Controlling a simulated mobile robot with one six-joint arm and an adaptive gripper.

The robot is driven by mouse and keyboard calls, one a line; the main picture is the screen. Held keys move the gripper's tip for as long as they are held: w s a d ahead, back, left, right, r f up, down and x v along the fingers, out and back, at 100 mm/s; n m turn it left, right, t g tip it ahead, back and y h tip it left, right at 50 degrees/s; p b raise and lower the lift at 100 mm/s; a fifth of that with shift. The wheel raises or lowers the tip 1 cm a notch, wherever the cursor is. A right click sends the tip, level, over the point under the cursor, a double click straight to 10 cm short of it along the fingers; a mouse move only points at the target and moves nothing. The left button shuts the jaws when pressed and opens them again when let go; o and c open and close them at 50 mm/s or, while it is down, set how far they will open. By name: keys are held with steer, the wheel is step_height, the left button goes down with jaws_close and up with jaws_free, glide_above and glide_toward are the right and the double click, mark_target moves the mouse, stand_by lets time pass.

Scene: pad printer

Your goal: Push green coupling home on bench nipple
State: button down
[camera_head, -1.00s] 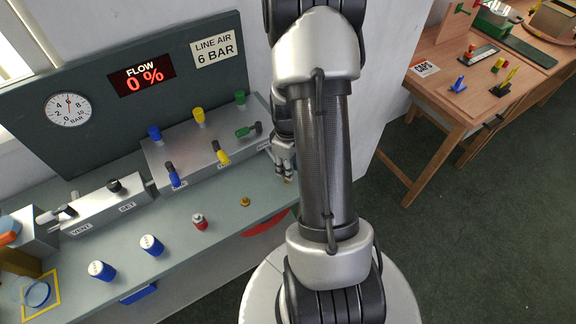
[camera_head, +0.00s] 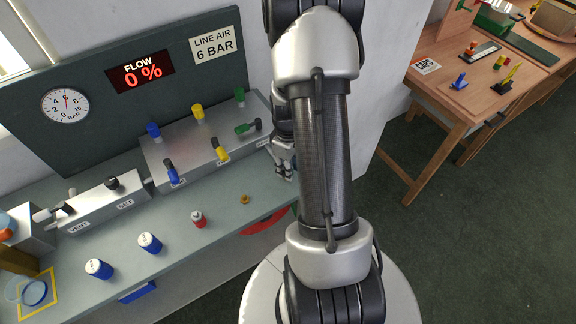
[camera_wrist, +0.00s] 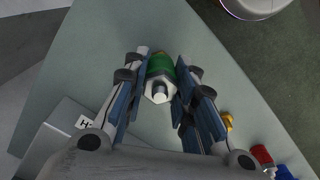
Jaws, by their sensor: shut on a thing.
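My gripper (camera_wrist: 168,78) is shut on the green coupling (camera_wrist: 160,67) in the wrist view, with one finger on each side. The coupling has a green band and a silver hex end (camera_wrist: 158,91) with a round stub facing the camera. A small brownish piece shows at the coupling's far end; I cannot tell if it is the bench nipple or how far the coupling sits on it. In the head view my gripper (camera_head: 284,170) points down by the bench's right end, partly beside my arm, and the coupling cannot be made out there.
A brass fitting (camera_head: 245,199), a red-and-silver piece (camera_head: 199,219) and blue cylinders (camera_head: 150,243) stand on the grey-green bench (camera_head: 200,265). A grey valve block (camera_head: 185,150) with coloured knobs lies behind. The flow display (camera_head: 140,74) reads 0 %.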

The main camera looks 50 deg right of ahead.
steer(key=shift+f+b, duration=0.3)
steer(key=shift+f, duration=0.1)
steer(key=c, duration=1.2)
jaws_free()
steer(key=shift+c, duration=0.2)
